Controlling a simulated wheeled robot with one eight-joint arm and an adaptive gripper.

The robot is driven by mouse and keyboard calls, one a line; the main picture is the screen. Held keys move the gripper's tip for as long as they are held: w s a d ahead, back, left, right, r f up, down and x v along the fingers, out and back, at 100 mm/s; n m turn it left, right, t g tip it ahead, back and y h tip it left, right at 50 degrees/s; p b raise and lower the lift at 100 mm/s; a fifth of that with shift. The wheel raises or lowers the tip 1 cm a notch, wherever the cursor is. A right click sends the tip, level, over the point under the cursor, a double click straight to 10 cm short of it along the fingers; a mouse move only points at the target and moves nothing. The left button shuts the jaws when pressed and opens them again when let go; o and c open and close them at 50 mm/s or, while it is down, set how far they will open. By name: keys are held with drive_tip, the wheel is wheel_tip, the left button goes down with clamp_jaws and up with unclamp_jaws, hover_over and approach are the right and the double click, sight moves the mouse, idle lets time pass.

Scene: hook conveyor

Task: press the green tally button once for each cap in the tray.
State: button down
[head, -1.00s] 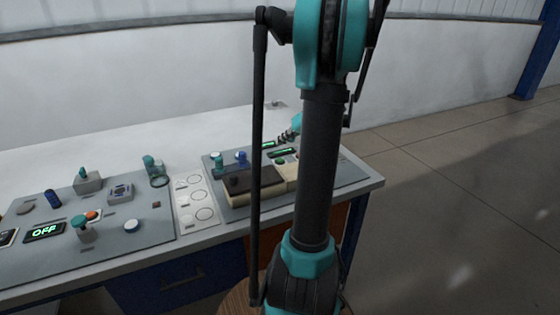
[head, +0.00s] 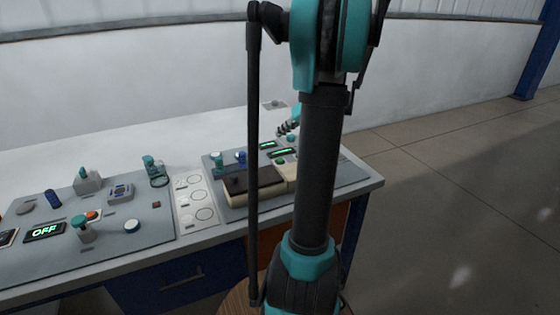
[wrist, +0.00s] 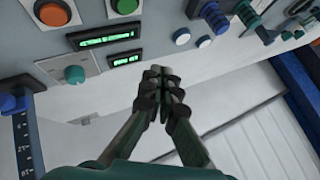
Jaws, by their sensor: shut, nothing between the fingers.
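The green button (head: 281,161) sits on a beige housing just in front of a lit display, left of my arm in the head view. It also shows at the top edge of the wrist view (wrist: 125,5), partly cut off. My gripper (wrist: 163,80) is shut and empty, in the air beyond the displays and apart from the button. In the head view its dark fingers (head: 284,129) show partly beside my arm. A dark-topped beige box (head: 254,198) stands left of the button; I cannot tell if it is the tray. No caps can be made out.
In the wrist view, an orange button (wrist: 52,13), two green displays (wrist: 104,36) and a teal knob (wrist: 75,74) are near the green button. A blue slider knob (wrist: 10,102) is at left. Several more controls cover the left panel (head: 110,250). White wall stands behind the bench.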

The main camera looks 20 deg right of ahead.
sight(282, 160)
drive_tip(key=shift+f, duration=0.1)
drive_tip(key=shift+f, duration=4.3)
drive_tip(key=shift+f, duration=0.15)
drive_tip(key=shift+f, duration=0.25)
drive_tip(key=shift+f, duration=0.45)
drive_tip(key=shift+r, duration=0.85)
drive_tip(key=shift+r, duration=0.1)
drive_tip(key=shift+r, duration=2.45)
